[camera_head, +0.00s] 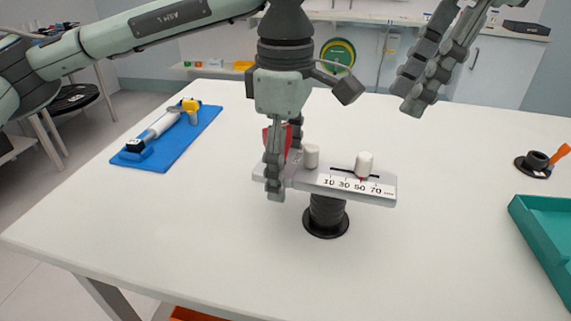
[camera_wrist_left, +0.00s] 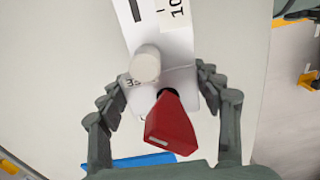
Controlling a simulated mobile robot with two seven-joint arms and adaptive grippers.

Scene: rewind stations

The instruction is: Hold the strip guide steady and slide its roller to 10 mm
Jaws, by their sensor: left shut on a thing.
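The strip guide (camera_head: 300,178) is a pale plate on a black ribbed stand (camera_head: 326,215), with a slot and a scale marked 10, 30, 50 and 70. The white roller (camera_head: 364,163) stands upright in the slot, its red pointer near 50. A second white post (camera_head: 311,156) stands left of the scale; it also shows in the left wrist view (camera_wrist_left: 145,64). My left gripper (camera_head: 277,185) is shut on the guide's left end, by a red part (camera_wrist_left: 170,125). My right gripper (camera_head: 410,98) hangs above the table, apart from the guide; its jaw gap is unclear.
A blue tray (camera_head: 135,158) with a white and yellow tool lies at the left. A teal bin (camera_head: 535,235) stands at the right edge, with a black round holder (camera_head: 533,166) behind it. The table around the stand is clear.

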